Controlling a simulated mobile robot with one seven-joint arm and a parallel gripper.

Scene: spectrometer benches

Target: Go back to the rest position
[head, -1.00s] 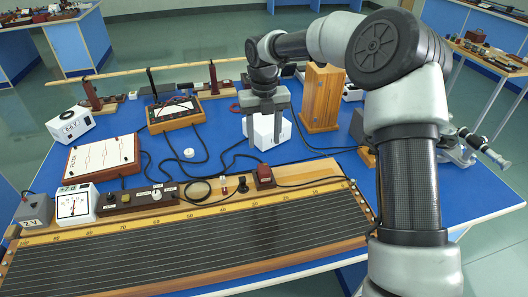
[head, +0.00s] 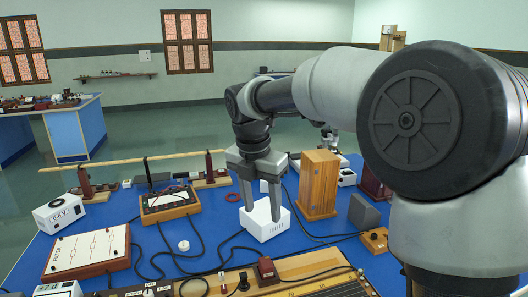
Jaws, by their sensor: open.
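My gripper (head: 261,206) hangs from my arm in the head view, fingers pointing down and apart, with nothing seen between them. It appears above or in front of a white box (head: 265,222) on the blue bench (head: 212,255). Whether the fingertips touch the box I cannot tell. My arm bends across the right side of the view and hides part of the bench there.
A wooden cabinet (head: 318,185) stands close right of the gripper. A meter in a wooden case (head: 170,205), a white panel board (head: 87,250) and a white instrument (head: 58,214) sit to the left. Black cables cross the bench. Another bench (head: 75,133) stands behind left.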

